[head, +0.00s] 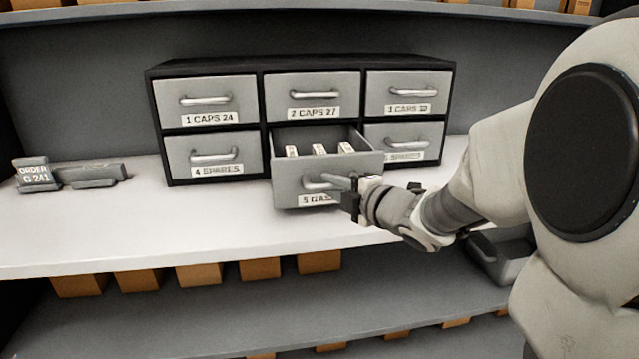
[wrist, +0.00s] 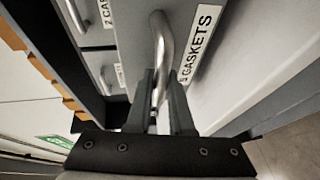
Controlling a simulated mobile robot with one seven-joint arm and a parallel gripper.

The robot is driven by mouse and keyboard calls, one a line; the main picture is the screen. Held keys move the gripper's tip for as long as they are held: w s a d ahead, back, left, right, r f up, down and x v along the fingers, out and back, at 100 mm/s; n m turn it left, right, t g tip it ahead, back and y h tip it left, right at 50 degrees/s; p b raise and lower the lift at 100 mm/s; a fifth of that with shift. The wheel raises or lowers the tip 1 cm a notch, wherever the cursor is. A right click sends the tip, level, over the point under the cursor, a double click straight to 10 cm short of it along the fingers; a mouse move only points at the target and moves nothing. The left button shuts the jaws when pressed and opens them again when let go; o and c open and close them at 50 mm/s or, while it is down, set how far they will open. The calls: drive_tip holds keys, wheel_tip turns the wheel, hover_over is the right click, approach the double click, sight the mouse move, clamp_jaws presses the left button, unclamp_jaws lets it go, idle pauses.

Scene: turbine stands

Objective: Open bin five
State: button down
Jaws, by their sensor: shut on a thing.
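Bin five (head: 296,190) is the lower middle drawer of a dark cabinet (head: 360,60). It is pulled partly out, and several small white-labelled items (head: 319,149) show inside. Its label is partly covered in the head view and reads "5 GASKETS" in the wrist view (wrist: 200,45). My gripper (head: 350,186) is at the drawer's front. In the wrist view its fingers (wrist: 160,100) are shut on the curved metal handle (wrist: 163,50) of bin five.
The bins labelled 1 (head: 206,102), 2 (head: 312,95) and 4 (head: 217,155) are closed, as are the two at right. An order sign (head: 36,174) and a grey holder lie at left on the white shelf (head: 130,228). A grey tray (head: 503,256) sits below right.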

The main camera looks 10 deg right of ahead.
drive_tip(key=shift+s, duration=0.5)
drive_tip(key=c, duration=0.8)
unclamp_jaws()
